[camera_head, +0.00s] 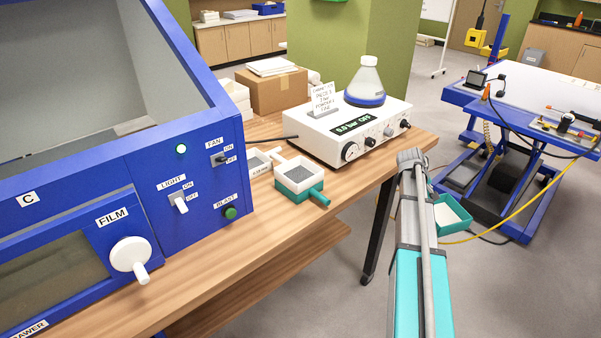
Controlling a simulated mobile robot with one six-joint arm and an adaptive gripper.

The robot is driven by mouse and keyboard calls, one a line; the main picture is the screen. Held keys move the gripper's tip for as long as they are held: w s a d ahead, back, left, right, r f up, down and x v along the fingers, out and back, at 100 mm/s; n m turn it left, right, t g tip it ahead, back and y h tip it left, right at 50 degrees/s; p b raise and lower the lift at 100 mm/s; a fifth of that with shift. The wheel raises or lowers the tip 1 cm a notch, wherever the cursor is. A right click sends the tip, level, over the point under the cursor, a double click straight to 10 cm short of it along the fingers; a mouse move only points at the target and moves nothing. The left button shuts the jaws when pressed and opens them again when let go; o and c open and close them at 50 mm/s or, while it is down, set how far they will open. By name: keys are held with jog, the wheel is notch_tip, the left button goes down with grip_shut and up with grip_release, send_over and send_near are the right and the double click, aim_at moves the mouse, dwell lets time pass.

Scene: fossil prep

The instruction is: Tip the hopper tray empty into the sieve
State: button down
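A small square tray (299,174) with a white rim, a grey inside and a teal body with a stub handle stands on the wooden bench, left of the white control unit. It may be the sieve or the hopper tray; I cannot tell which. A shallow white tray (258,163) with a label too small to read sits just behind it, partly hidden by the blue cabinet. A teal tray with a pale inside (452,213) shows right of my arm, off the bench; whether my gripper holds it is unclear. My gripper's fingers are hidden by my arm.
The blue cabinet (200,150) with switches fills the left. The white control unit (347,132) reads "0.0 bar OFF" and carries a flask (366,84). A cardboard box (273,90) stands behind. The bench's front strip is clear. A blue lift table (500,115) stands right.

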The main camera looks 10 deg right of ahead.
jog(key=shift+r+p, duration=0.55)
notch_tip(320, 180, up, 22)
jog(key=p, duration=2.2)
jog(key=shift+s, duration=0.25)
